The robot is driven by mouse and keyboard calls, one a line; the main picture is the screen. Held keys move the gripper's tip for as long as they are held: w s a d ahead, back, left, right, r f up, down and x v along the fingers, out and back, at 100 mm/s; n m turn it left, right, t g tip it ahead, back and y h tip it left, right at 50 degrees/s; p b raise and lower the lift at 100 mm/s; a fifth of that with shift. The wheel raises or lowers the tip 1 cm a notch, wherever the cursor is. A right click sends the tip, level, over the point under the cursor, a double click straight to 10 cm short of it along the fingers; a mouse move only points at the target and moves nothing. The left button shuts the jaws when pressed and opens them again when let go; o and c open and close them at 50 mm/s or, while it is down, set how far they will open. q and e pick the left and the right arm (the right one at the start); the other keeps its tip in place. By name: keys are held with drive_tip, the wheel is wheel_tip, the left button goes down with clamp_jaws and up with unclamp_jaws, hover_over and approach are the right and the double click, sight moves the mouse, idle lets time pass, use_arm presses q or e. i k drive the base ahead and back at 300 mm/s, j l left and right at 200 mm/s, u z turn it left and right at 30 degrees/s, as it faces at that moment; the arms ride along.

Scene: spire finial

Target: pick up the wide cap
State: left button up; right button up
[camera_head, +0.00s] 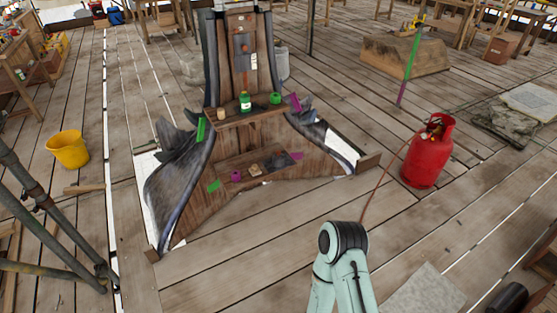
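A wooden spire stand with dark curved sides holds small items on two shelves. On the upper shelf (262,116) are a small tan piece (221,114), a green bottle (245,102) and a low round green piece (275,98). On the lower shelf (213,172) are a small purple piece (236,176), a pale tan piece (256,169) and some dark, indistinct material. The items are too small to tell which is the wide cap. Part of my own mint-green arm shows at the bottom, well in front of the stand. Neither gripper is in view.
A red gas cylinder (428,152) with a hose stands right of the stand. A yellow bucket (68,149) and metal poles (45,215) are at the left. The plank floor in front is mostly clear.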

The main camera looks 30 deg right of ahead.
sight(277, 158)
drive_tip(key=i+l, duration=0.5)
drive_tip(key=i+l+z, duration=0.1)
drive_tip(key=i+l, duration=0.4)
drive_tip(key=i, duration=0.2)
drive_tip(key=i+l, duration=0.2)
drive_tip(key=i, duration=0.25)
drive_tip(key=i+l, duration=0.25)
drive_tip(key=i, duration=0.2)
drive_tip(key=i+l, duration=0.2)
drive_tip(key=i, duration=0.2)
